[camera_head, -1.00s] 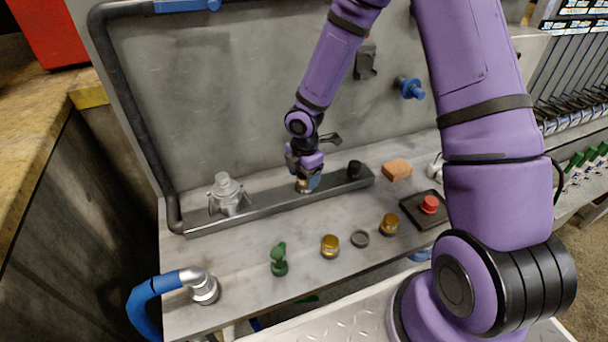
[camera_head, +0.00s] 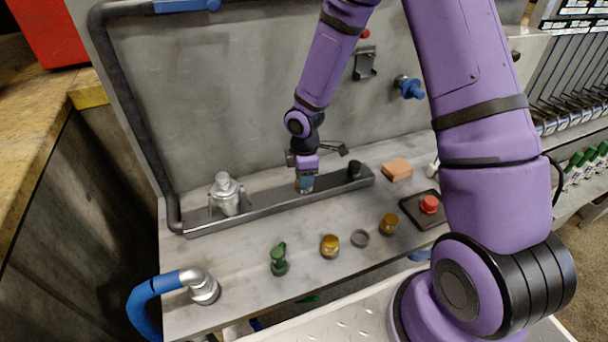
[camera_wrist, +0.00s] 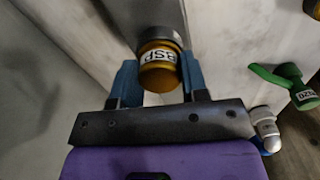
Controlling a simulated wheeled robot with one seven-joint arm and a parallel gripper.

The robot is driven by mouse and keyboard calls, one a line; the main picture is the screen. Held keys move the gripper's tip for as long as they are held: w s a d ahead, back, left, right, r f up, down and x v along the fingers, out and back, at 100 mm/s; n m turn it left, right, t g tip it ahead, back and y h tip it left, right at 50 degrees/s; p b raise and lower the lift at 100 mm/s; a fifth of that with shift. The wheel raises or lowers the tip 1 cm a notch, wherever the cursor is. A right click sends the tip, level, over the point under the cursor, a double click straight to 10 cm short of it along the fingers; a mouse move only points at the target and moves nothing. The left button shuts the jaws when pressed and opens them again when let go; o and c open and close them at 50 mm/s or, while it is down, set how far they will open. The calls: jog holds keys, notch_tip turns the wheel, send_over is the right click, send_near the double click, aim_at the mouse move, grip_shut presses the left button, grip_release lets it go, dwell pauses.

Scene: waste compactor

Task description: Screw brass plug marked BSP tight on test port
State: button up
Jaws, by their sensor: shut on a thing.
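The brass plug marked BSP (camera_wrist: 158,70) is upright between the two blue fingers of my gripper (camera_wrist: 160,84) in the wrist view. My gripper is shut on it. The plug's far end meets a grey round collar, the test port (camera_wrist: 161,36); I cannot tell how tightly it is seated. In the head view my gripper (camera_head: 305,188) points down at the dark rail (camera_head: 255,205), between the silver fitting and a black knob. The plug is mostly hidden there by the fingers.
Two other brass plugs (camera_head: 330,246) (camera_head: 389,224), a grey ring (camera_head: 360,238) and a green valve (camera_head: 279,258) stand on the front worktop. The silver fitting (camera_head: 226,192) is left of my gripper, the black knob (camera_head: 354,169) right.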

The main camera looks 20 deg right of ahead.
jog(key=m, duration=0.5)
dwell(0.3)
jog(key=shift+m, duration=1)
jog(key=m, duration=0.3)
